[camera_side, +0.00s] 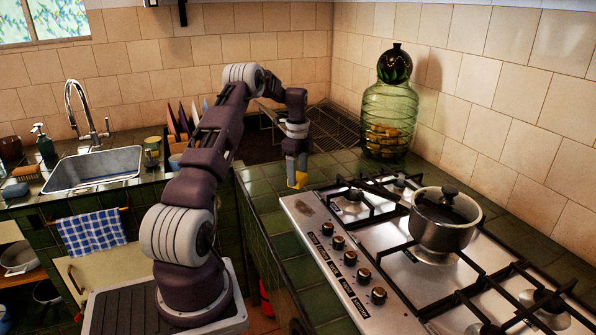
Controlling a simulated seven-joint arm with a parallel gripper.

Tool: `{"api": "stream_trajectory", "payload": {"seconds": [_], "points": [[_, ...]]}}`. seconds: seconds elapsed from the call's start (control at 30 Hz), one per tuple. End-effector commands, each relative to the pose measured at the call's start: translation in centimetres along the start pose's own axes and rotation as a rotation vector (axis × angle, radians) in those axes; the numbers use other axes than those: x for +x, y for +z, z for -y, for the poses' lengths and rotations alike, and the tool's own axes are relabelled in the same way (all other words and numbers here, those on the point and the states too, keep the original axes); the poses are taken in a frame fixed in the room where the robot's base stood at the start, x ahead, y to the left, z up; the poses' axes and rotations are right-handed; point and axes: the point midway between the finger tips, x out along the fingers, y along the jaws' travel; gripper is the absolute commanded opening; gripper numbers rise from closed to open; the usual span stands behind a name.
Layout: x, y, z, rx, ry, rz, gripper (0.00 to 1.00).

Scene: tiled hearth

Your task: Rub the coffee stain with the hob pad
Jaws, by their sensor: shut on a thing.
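The pad hangs below the fingers, close to the hob's left edge and the green tiles. I cannot tell whether it touches the surface. A faint brownish mark, likely the coffee stain (304,208), shows on the hob's left corner, just below the pad in the picture.
A lidded steel pot (444,224) stands on the hob's black grates. Knobs (351,258) line its front edge. A large green glass jar (388,112) stands behind. A sink (93,169) and a checked cloth (92,231) are at left. Green tiles left of the hob are clear.

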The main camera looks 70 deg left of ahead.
Motion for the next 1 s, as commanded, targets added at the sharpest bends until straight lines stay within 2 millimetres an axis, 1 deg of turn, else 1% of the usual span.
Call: {"api": "stream_trajectory", "payload": {"seconds": [0.1,0.47,0.57,0.6,1.0], "points": [[1.1,0.0,0.0,0.000,0.002,0.000,0.26],[4.4,0.0,0.0,0.000,0.001,0.000,0.26],[5.8,0.0,-0.1,0.000,0.003,0.000,0.26],[6.0,-0.2,-0.2,0.001,0.001,0.000,0.21],[6.0,-3.1,-2.6,0.002,0.003,-0.001,0.20]]}}
